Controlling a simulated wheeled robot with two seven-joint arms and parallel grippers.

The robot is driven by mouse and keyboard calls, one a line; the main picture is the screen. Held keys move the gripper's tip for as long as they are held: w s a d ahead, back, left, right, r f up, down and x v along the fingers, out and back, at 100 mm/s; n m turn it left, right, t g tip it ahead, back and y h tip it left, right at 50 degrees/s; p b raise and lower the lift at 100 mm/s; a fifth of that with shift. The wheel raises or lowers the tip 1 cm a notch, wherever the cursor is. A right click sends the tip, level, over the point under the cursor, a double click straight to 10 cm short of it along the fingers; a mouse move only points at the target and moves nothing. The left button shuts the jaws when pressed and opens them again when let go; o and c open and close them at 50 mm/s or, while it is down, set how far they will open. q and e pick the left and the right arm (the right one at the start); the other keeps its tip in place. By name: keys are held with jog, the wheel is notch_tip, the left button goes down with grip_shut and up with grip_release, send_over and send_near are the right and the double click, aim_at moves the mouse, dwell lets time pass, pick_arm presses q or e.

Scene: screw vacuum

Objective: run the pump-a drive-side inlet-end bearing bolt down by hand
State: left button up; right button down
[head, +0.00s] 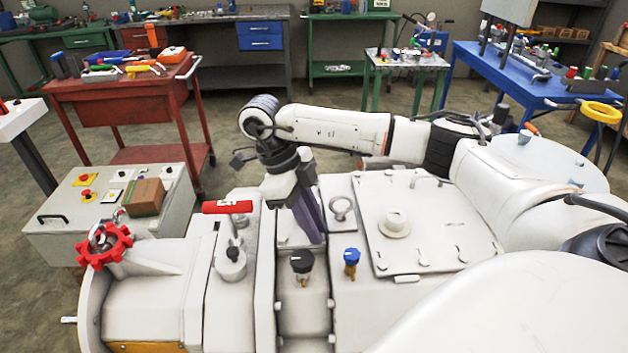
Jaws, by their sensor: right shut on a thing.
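The white pump (250,285) fills the lower middle of the head view. My right arm reaches in from the right, and its gripper (312,232) points down at the pump's top, just left of a lifting eye (341,207). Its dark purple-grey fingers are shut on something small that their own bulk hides. I cannot make out the bearing bolt or its hole, nor whether the fingertips touch the casing. My left gripper is not in view.
Near the gripper stand a black-capped fitting (302,262), a blue-capped fitting (351,258) and a red-handled valve (228,207). A red handwheel (104,246) is at left. A flat cover plate (440,225) lies right. A red cart (120,90) stands behind on open floor.

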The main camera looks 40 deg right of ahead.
jog(key=shift+w+d+r+m, duration=0.1)
jog(key=shift+r+m, duration=0.1)
jog(key=shift+m, duration=0.4)
jog(key=c, duration=1.7)
grip_release()
jog(key=shift+o, duration=0.2)
jog(key=shift+f, duration=0.1)
jog(key=p+v, duration=0.1)
jog(key=v, duration=0.9)
jog(key=shift+r, duration=0.2)
jog(key=shift+d, duration=0.1)
